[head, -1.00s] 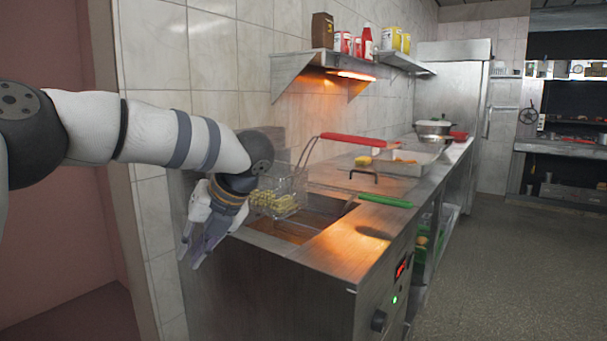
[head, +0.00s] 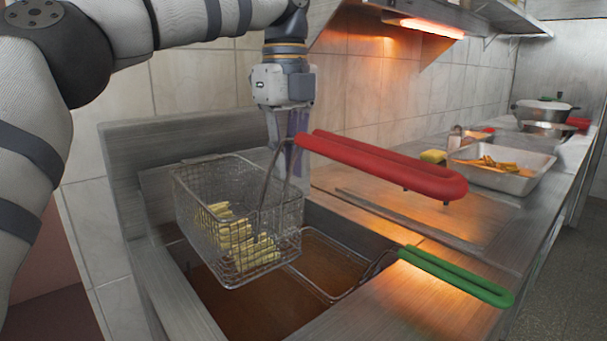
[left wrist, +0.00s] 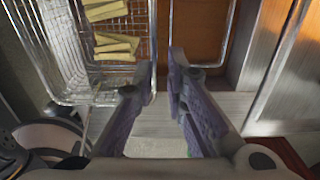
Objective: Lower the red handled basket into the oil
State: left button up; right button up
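The red-handled basket (head: 235,222) is a wire mesh basket holding pale fries (head: 232,235). It hangs above the fryer's brown oil (head: 245,305), and its red handle (head: 385,163) points right over the counter. The basket's mesh also shows at upper left in the left wrist view (left wrist: 75,45), with part of the red handle (left wrist: 285,155) at lower right. My left gripper (head: 288,150) points down at the handle's basket end, partly hidden by its wires. Its fingers (left wrist: 160,92) are apart with nothing visible between them; contact with the basket is unclear. My right gripper is not in view.
A second basket (head: 330,265) with a green handle (head: 455,275) sits in the right side of the fryer. A metal tray (head: 510,180) of food and a pot (head: 540,112) stand farther along the counter. A shelf with a glowing heat lamp (head: 427,27) hangs above.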

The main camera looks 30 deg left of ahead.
aim_at(285, 223)
pick_arm(q)
jog(key=f, duration=0.7)
jog(key=f+b, duration=0.1)
jog(key=f, duration=0.3)
jog(key=shift+s, duration=0.35)
jog(key=shift+r, duration=0.1)
grip_shut()
jog(key=shift+o, duration=2)
grip_release()
notch_tip(285, 223, up, 12)
jog(key=shift+f, duration=0.1)
